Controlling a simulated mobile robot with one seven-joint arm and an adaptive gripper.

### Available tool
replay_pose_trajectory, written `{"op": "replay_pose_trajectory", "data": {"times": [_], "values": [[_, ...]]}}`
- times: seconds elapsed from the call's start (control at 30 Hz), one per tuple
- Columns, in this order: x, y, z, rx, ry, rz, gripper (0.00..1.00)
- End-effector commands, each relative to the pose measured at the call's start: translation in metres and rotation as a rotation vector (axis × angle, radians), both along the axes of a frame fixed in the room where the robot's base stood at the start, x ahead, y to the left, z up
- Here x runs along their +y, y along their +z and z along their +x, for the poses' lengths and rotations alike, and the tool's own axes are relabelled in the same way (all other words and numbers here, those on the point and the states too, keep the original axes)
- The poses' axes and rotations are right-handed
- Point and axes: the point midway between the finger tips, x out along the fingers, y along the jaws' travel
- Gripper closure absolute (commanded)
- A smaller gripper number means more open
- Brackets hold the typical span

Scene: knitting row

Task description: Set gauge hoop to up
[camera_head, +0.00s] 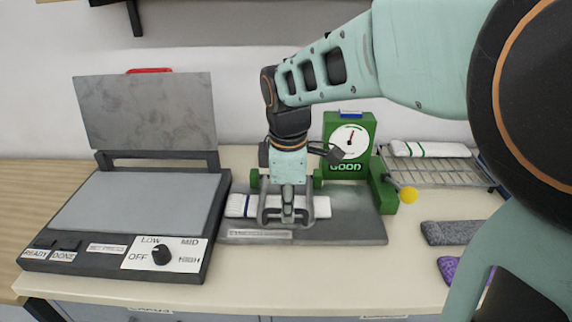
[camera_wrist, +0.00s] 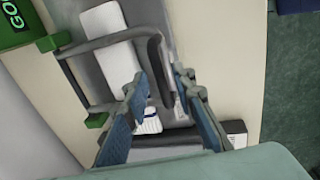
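The gauge (camera_head: 348,160) is green, with a white dial and a "GOOD" sign, and stands at the back of a grey base plate (camera_head: 358,229). Its grey hoop (camera_head: 265,213) lies low across a white item with blue stripes (camera_head: 238,205). In the wrist view the hoop (camera_wrist: 104,42) runs from green hinge blocks (camera_wrist: 54,42) to a dark front bar. My gripper (camera_head: 287,216) points down at the front of the hoop. Its blue fingers (camera_wrist: 162,92) are apart, with the front bar between them. Contact with the bar cannot be told.
A flat press (camera_head: 140,200) with a raised lid and a dial stands left. A wire rack (camera_head: 430,172) with a white item on it stands right. Grey (camera_head: 455,232) and purple (camera_head: 447,267) folded items lie at the right. The front table strip is clear.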

Motion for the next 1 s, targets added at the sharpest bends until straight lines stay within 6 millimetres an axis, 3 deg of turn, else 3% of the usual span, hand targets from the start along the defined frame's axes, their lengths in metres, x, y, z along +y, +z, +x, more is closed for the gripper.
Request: {"op": "replay_pose_trajectory", "data": {"times": [0.2,0.67,1.0], "values": [[0.0,0.0,0.0,0.0,0.0,0.0,1.0],[0.0,0.003,0.001,0.0,0.0,0.0,1.0],[-0.001,0.032,0.011,-0.002,0.0,0.0,1.0]]}}
